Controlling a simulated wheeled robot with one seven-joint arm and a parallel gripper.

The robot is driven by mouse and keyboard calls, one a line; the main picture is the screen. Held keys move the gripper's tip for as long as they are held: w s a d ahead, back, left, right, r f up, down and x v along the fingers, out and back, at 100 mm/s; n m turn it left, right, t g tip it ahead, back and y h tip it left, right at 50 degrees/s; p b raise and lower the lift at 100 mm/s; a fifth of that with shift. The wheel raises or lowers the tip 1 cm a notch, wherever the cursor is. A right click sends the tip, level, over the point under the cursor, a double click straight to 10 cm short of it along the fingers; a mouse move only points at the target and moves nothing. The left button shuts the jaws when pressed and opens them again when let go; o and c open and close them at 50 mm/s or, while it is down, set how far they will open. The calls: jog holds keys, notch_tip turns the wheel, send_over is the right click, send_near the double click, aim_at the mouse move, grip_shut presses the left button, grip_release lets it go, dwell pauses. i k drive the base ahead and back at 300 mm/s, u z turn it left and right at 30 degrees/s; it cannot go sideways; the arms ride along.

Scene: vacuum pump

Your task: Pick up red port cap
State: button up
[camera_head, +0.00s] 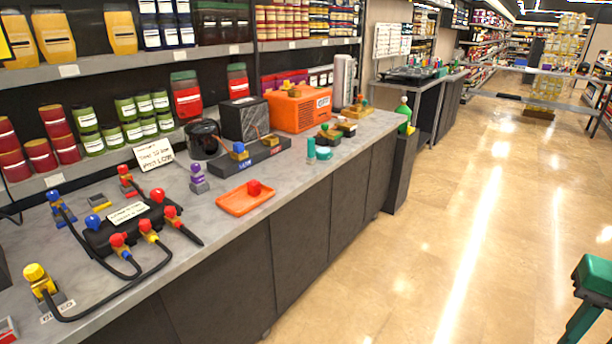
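A small red cap-like piece (254,187) sits on a shallow orange tray (232,203) near the front edge of the grey counter. It looks like the red port cap. My gripper is not in view, and nothing is seen touching the red piece on the tray.
Left of the tray stands a purple knobbed piece (198,178). Behind it are a black block with a blue knob (240,152) and an orange box (298,108). Black hoses lie at the counter's left. Open floor (440,230) is at the right, with a cut-off green object (594,275).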

aim_at(254, 186)
jog(key=z, duration=0.15)
jog(key=i, duration=1.25)
jog(key=u, duration=0.4)
